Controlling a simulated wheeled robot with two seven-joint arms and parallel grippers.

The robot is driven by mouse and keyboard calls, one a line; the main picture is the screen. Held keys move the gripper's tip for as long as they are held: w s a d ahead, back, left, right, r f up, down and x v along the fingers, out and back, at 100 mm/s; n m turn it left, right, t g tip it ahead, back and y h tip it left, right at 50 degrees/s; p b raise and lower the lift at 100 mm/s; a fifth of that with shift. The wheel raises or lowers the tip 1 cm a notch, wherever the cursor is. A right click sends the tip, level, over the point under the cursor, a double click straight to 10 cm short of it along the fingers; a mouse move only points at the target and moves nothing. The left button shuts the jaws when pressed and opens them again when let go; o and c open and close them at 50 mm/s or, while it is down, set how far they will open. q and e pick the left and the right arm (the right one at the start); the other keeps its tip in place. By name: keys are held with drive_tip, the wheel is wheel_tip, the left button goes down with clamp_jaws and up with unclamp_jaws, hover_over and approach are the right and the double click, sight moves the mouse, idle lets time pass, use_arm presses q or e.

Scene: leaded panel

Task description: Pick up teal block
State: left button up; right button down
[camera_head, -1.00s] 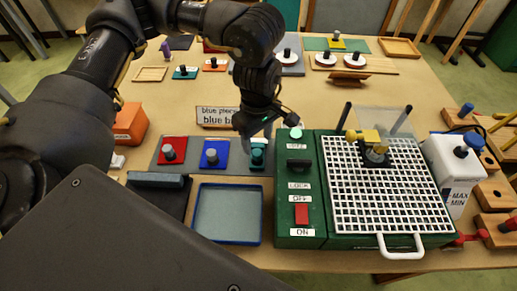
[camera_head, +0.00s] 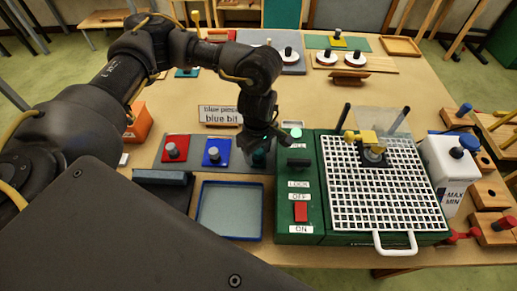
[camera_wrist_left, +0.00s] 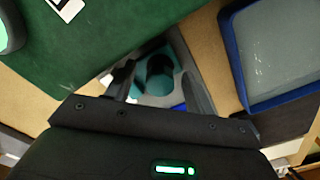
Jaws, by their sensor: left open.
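The teal block (camera_wrist_left: 152,99) is a flat teal piece with a dark round knob (camera_wrist_left: 160,70), seen between the fingers in the left wrist view. It lies on a grey strip (camera_head: 188,167), at the right end of a row with a red block (camera_head: 176,141) and a blue block (camera_head: 215,158). My left gripper (camera_head: 257,150) is open, pointing down over the teal block and mostly hiding it in the head view. In the left wrist view its two fingers stand on either side of the knob. Whether they touch it I cannot tell. My right gripper is out of view.
The green machine (camera_head: 284,219) with a white grid stands close to the right of the teal block. A blue-rimmed tray (camera_head: 230,238) lies in front of the strip. A sign (camera_head: 219,116) stands behind it. An orange box (camera_head: 141,121) is at the left.

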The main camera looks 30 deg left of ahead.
use_arm(q)
drive_tip(key=shift+c, duration=0.2)
drive_tip(key=c, duration=0.9)
drive_tip(key=shift+c, duration=0.3)
drive_tip(key=shift+r, duration=0.15)
drive_tip(key=shift+w+r, duration=0.1)
drive_tip(key=shift+r, duration=0.15)
wheel_tip(320, 180, up, 3)
drive_tip(key=shift+f, duration=0.2)
drive_tip(key=s+d+r+p, duration=0.2)
drive_tip(key=s+r+p, duration=0.7)
drive_tip(key=s+p, duration=0.4)
drive_tip(key=shift+s+d+r+p, duration=0.3)
drive_tip(key=shift+s+r+p, duration=0.05)
drive_tip(key=shift+s, duration=0.15)
